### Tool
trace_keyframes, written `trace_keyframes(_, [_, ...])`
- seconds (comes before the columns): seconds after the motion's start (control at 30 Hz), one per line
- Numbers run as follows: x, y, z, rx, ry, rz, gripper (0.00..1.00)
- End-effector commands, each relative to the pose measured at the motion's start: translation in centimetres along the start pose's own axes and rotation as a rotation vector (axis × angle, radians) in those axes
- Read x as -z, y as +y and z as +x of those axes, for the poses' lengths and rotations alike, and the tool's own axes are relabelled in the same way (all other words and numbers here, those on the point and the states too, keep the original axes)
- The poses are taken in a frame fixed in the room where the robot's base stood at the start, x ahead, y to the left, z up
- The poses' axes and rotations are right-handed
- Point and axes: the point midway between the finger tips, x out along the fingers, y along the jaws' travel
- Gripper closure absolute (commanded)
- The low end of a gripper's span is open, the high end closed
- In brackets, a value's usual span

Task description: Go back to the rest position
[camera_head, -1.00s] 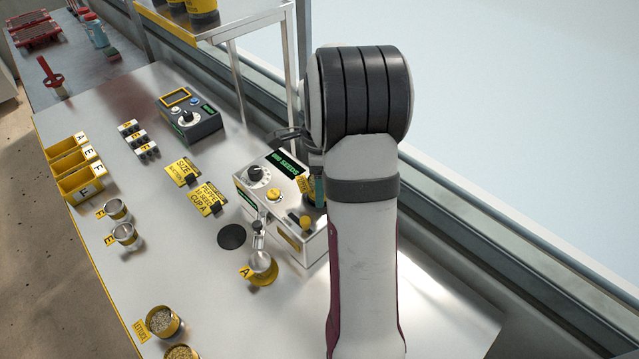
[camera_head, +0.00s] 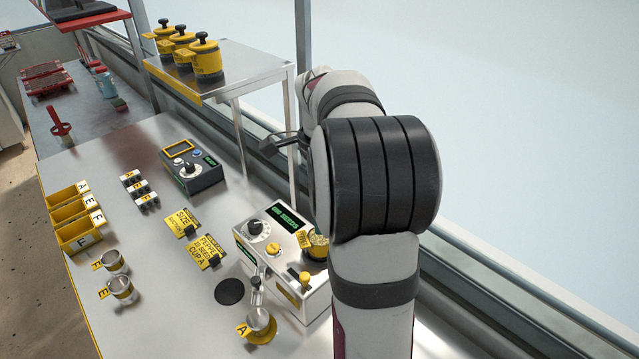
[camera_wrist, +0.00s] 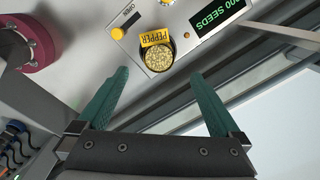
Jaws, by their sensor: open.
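My gripper (camera_wrist: 160,95) is open and empty in the wrist view, its two green fingers spread apart. Past the fingertips is the seeder machine, with a round hopper of pale seeds (camera_wrist: 160,60) labelled PEPPER and a green display (camera_wrist: 218,17) reading SEEDS. In the head view my arm is raised at the right, and the gripper is mostly hidden behind it; a dark part of it shows left of the arm.
A metal shelf (camera_head: 235,62) with several yellow-labelled canisters (camera_head: 205,58) stands behind, near the gripper. A control box (camera_head: 194,170), yellow bins (camera_head: 78,238), and metal cups (camera_head: 122,290) are on the table at left. A cup marked A (camera_head: 258,324) stands before the seeder. The window side is clear.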

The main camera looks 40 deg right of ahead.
Motion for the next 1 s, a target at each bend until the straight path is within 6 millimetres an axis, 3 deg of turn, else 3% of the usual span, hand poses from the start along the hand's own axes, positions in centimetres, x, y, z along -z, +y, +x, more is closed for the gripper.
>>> trace_keyframes(0.1, [0.0, -0.2, -3.0, 0.010, 0.000, -0.001, 0.00])
trace_keyframes(0.2, [0.0, -0.2, -4.4, 0.012, 0.000, -0.001, 0.00])
trace_keyframes(0.4, [-0.1, -0.1, -5.3, 0.011, -0.001, -0.004, 0.00])
trace_keyframes(0.47, [-0.9, 0.8, -5.5, 0.010, -0.006, -0.059, 0.00])
trace_keyframes(0.57, [-4.8, 5.9, -5.8, 0.001, -0.032, -0.355, 0.00])
trace_keyframes(0.6, [-6.6, 9.3, -5.7, -0.003, -0.049, -0.533, 0.00])
trace_keyframes(0.7, [-9.3, 18.6, -4.4, -0.011, -0.097, -1.007, 0.00])
trace_keyframes(0.8, [-9.4, 26.4, -2.0, -0.012, -0.144, -1.413, 0.00])
trace_keyframes(0.83, [-9.1, 28.2, -1.3, -0.011, -0.157, -1.511, 0.00])
trace_keyframes(0.9, [-8.4, 31.3, 0.2, -0.009, -0.180, -1.688, 0.00])
trace_keyframes(1.0, [-7.7, 33.5, 1.4, -0.008, -0.198, -1.819, 0.00])
